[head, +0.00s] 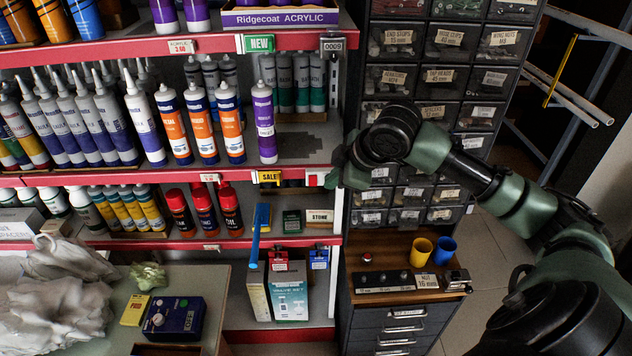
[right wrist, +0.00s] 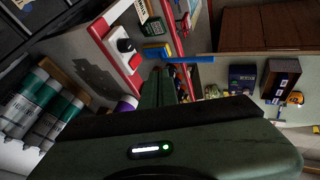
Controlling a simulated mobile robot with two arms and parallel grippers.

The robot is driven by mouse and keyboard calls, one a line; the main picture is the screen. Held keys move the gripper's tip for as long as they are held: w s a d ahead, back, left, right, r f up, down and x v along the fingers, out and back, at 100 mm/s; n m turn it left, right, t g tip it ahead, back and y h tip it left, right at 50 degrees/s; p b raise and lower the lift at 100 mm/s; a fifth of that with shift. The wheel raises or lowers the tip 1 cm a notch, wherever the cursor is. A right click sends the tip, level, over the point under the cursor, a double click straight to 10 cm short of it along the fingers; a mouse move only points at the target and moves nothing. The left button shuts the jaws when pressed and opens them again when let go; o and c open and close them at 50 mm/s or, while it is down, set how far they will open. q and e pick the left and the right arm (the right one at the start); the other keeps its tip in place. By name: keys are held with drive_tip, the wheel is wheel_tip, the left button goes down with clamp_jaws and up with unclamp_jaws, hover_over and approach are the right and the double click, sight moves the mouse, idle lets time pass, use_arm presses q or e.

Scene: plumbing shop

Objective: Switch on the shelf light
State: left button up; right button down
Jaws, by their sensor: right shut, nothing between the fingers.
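A small white switch box (head: 316,178) is mounted on the red front edge of the middle shelf, near its right end. My right gripper (head: 336,178) is just right of the switch, by the shelf's end post. Its fingers (right wrist: 168,88) are together and empty, and they look apart from the switch. No lamp is clearly visible. My left gripper is out of view.
A purple tube (head: 265,122) stands on the middle shelf left of the gripper. A yellow SALE tag (head: 269,177) is beside the switch. A drawer cabinet (head: 440,68) rises at right, above a wooden top with yellow (head: 421,251) and blue (head: 444,250) cups.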

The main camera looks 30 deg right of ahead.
sight(316, 183)
drive_tip(key=shift+w+d+f+p, duration=0.25)
drive_tip(key=shift+w+f+p, duration=0.55)
drive_tip(key=shift+w+f, duration=0.55)
drive_tip(key=shift+w+d+f+p, duration=0.2)
drive_tip(key=shift+w+f+p, duration=0.6)
drive_tip(key=shift+w+f, duration=0.55)
drive_tip(key=shift+w+d+f+p, duration=0.25)
drive_tip(key=shift+w+f+p, duration=0.55)
drive_tip(key=shift+w+f, duration=0.55)
drive_tip(key=shift+w+r, duration=0.15)
drive_tip(key=shift+r, duration=0.05)
drive_tip(key=shift+w+f, duration=0.1)
